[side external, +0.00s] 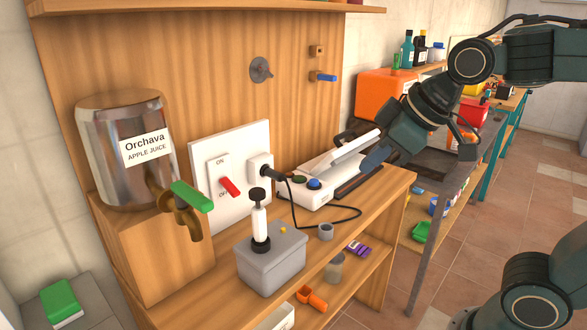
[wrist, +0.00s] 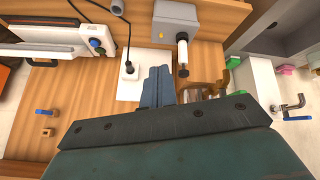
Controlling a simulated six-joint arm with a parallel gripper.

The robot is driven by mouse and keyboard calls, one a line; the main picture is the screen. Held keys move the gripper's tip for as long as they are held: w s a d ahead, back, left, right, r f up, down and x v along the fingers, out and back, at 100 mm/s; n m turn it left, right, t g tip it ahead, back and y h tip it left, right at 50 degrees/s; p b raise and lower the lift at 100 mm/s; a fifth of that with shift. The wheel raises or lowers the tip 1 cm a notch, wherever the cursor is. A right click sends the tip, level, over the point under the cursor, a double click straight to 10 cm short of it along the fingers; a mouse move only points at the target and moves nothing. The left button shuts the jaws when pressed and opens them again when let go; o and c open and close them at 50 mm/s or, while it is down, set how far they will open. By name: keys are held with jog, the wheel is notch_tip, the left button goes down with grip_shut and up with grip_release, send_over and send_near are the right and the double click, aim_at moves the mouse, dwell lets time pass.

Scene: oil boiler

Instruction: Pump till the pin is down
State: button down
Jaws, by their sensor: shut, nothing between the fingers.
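The pump is a grey box (side external: 271,259) with a white upright cylinder (side external: 259,221) and a black knob (side external: 257,193) on top. A small yellow pin (side external: 283,230) shows on the box top, right of the cylinder; how far it stands up is too small to tell. In the wrist view the grey box (wrist: 178,18) and the black knob (wrist: 183,71) are at the top, right of my fingers. My gripper (side external: 374,157) is shut and empty, above the right end of the counter, well apart from the pump. Its fingers also show together in the wrist view (wrist: 158,84).
A metal juice dispenser (side external: 124,155) with a green tap handle (side external: 191,196) stands left of the pump. A white switch panel (side external: 228,165) with a red switch is behind. A black cable (side external: 300,222) runs to a white device (side external: 322,178) with a blue button, near my gripper.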

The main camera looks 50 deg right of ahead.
jog(key=w+a+r+n, duration=0.2)
jog(key=w+a+n, duration=0.1)
jog(key=w, duration=0.5)
jog(key=r+n+t+y, duration=0.1)
jog(key=n+t+y, duration=0.1)
jog(key=n, duration=0.2)
send_over(262, 192)
jog(key=shift+r, duration=0.15)
jog(key=shift+h, duration=0.3)
jog(key=shift+f, duration=4.4)
